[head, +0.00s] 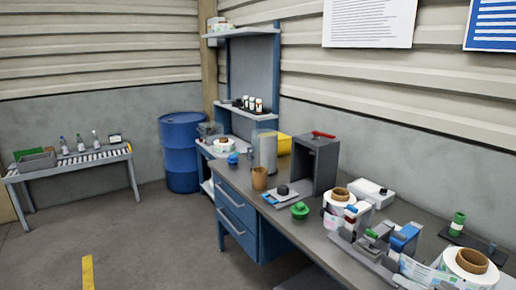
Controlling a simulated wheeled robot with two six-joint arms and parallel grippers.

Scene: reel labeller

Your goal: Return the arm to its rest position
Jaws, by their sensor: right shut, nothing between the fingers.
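I cannot make out either of my grippers or arms in the head view. The reel labeller (372,252), a grey device with green and blue parts, stands at the front right of the bench (318,232). A white label reel (340,198) with a brown core is behind it. A second label reel (468,266) lies at its right, close to the bottom right corner. A printed label strip (418,270) shows between the labeller and this reel.
A grey open box (315,165) with a red handle, a brown cup (259,178) and a green knobbed piece (299,211) stand on the bench. A blue drum (181,152) and a side table (68,160) are at the left.

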